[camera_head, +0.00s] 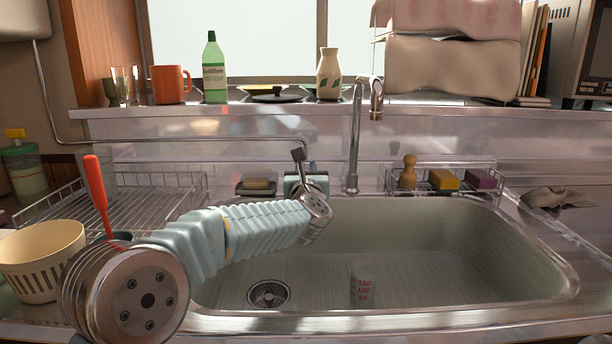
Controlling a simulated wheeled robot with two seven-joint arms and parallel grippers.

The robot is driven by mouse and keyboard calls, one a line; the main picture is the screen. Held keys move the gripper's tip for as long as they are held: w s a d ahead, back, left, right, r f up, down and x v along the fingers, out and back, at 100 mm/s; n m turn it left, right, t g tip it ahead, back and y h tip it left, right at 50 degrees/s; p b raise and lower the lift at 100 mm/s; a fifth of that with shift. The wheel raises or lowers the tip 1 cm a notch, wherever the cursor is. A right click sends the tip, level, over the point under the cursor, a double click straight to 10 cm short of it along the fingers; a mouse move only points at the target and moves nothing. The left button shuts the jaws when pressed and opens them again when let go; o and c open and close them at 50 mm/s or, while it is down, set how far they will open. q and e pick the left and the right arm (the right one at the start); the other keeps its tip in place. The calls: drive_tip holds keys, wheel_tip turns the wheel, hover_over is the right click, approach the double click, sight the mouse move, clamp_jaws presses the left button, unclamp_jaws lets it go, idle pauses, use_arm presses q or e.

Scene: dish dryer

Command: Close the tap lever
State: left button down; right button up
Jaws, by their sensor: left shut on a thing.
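The metal tap (353,150) stands upright behind the sink, its spout curving over at the top right. My left arm reaches in from the lower left across the sink. My left gripper (299,158) is at the sink's back edge, a little left of the tap's post, with its dark tip pointing up. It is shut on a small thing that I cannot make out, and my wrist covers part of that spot. I cannot clearly tell the tap lever from the gripper there. My right gripper is not in view.
The sink basin (450,250) is open below, with a marked white cup (362,285) in it. A wire dish rack (150,195) and a cream basket (40,260) stand left. A caddy with a yellow sponge (443,180) is right of the tap. A thin pipe runs along the back left.

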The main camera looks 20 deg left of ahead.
use_arm(q)
drive_tip(key=c, duration=1)
unclamp_jaws()
drive_tip(key=shift+c, duration=0.2)
drive_tip(key=shift+s, duration=0.15)
drive_tip(key=shift+s+d+f, duration=0.15)
drive_tip(key=shift+s, duration=0.15)
drive_tip(key=b+v, duration=0.3)
drive_tip(key=v, duration=1)
